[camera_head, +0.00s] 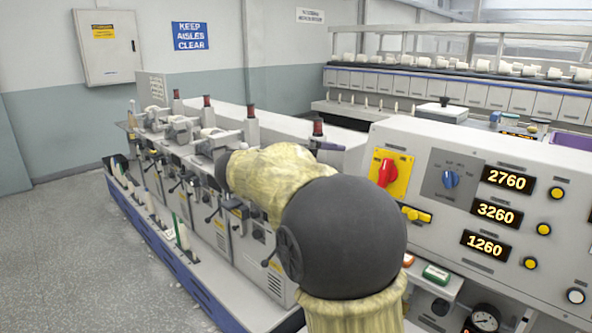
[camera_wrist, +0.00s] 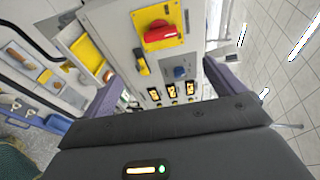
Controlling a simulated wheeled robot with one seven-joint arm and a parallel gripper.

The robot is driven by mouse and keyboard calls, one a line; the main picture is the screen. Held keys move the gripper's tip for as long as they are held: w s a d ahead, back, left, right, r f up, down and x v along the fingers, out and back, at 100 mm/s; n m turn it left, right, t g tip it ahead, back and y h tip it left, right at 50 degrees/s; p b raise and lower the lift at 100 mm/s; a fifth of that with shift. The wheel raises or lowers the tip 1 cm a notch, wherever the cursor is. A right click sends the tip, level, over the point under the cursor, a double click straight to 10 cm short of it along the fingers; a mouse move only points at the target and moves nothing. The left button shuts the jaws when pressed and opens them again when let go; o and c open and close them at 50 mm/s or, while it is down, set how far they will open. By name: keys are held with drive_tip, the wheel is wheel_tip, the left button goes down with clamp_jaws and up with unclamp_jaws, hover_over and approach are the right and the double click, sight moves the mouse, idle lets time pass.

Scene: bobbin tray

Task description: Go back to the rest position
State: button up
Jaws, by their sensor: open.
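My arm, in a pale yellow cover with a dark round joint, reaches from the lower middle toward the winding machine (camera_head: 240,235) in the head view. In the wrist view my gripper (camera_wrist: 160,82) shows as a dark palm with a purple-grey finger on each side. The fingers stand wide apart, and I see nothing held between them. The control panel (camera_wrist: 122,48) with a red rotary switch (camera_wrist: 160,34) lies beyond the fingers.
In the head view the control panel (camera_head: 450,155) with lit number displays stands close right of my arm. A row of bobbins runs along the back machine (camera_head: 450,85). A yellow tray (camera_wrist: 86,52) and small items lie left in the wrist view. The left floor (camera_head: 75,255) is clear.

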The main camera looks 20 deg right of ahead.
drive_tip(key=w+a+n+t+y+p, duration=0.2)
drive_tip(key=w+a+n+t+y, duration=0.1)
drive_tip(key=w+n+t, duration=0.55)
drive_tip(key=s+a+f+n+t+y+p, duration=0.25)
drive_tip(key=a+f+n+y, duration=0.7)
drive_tip(key=n, duration=0.55)
drive_tip(key=s+a+f+n+g+y+p, duration=0.1)
drive_tip(key=s+f+n+g, duration=0.4)
drive_tip(key=s, duration=0.6)
drive_tip(key=s+a+f+n+g+y+p, duration=0.1)
drive_tip(key=s+a+f+n+g, duration=0.2)
drive_tip(key=s+f, duration=0.6)
drive_tip(key=s+n+g, duration=0.2)
drive_tip(key=s, duration=0.1)
drive_tip(key=shift+s+f+g, duration=0.25)
drive_tip(key=shift+g, duration=0.05)
drive_tip(key=shift+y, duration=0.25)
